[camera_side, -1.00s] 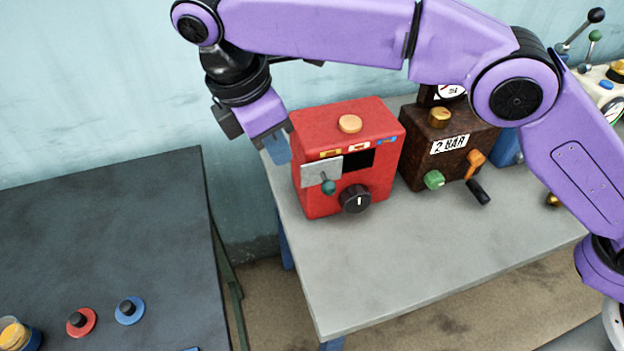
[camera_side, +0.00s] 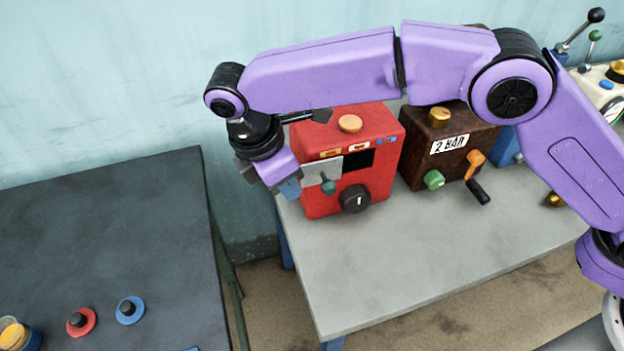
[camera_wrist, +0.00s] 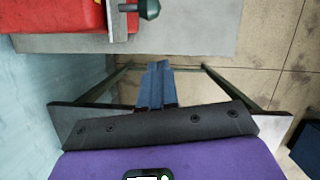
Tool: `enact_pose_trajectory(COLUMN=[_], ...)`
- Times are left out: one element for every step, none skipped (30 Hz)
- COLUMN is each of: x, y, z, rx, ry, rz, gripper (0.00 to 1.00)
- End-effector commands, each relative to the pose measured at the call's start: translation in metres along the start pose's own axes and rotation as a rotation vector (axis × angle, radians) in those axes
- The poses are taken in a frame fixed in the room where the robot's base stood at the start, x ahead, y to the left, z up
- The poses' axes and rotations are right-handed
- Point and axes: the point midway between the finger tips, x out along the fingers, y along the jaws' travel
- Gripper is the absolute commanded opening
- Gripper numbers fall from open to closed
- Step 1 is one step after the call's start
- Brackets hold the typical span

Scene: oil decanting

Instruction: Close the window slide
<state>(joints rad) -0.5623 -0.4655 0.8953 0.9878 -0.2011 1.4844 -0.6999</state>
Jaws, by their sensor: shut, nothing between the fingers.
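The window slide (camera_side: 314,172) is a grey plate with a dark green knob (camera_side: 328,186) on the front of the red box (camera_side: 340,124). It sits at the left of the window (camera_side: 359,159), whose dark opening shows uncovered to its right. My gripper (camera_side: 291,190) is shut and empty, with blue fingertips just left of the slide plate; whether they touch it I cannot tell. In the wrist view, the shut fingers (camera_wrist: 156,72) lie below the knob (camera_wrist: 149,9), with a gap in the picture.
A black dial (camera_side: 355,198) sits below the window. A brown "2 BAR" box (camera_side: 449,144) with a green knob and an orange-black handle stands to the right. The grey bench (camera_side: 400,262) is clear in front. A dark table (camera_side: 110,235) stands left across a gap.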

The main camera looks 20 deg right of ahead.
Motion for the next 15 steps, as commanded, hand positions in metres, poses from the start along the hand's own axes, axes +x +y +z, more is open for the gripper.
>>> enact_pose_trajectory(x=[0.011,0.017,0.016,0.018,0.019,0.021,0.022,0.024,0.026,0.027,0.028,0.029,0.029,0.030,0.030], y=[0.000,-0.001,0.000,0.000,0.000,0.000,0.000,0.000,0.000,0.000,0.000,0.000,0.000,0.000,0.000], z=[0.001,0.001,0.007,0.011,0.013,0.017,0.019,0.022,0.025,0.027,0.029,0.031,0.032,0.033,0.034], rx=[0.000,0.000,0.003,0.003,0.002,0.002,0.002,0.001,0.001,0.002,0.001,0.001,0.000,0.000,0.000], ry=[-0.004,-0.004,-0.001,-0.001,-0.001,-0.001,-0.001,-0.001,-0.001,-0.001,-0.001,-0.001,-0.001,0.000,0.000], rz=[-0.004,-0.004,-0.001,-0.001,-0.001,-0.001,-0.001,-0.001,-0.001,-0.001,-0.001,0.000,0.000,0.001,0.001], gripper=[0.00,0.00,0.00,0.00,0.00,0.00,0.00,0.00,0.00,0.00,0.00,0.00,0.00,0.00,0.00])
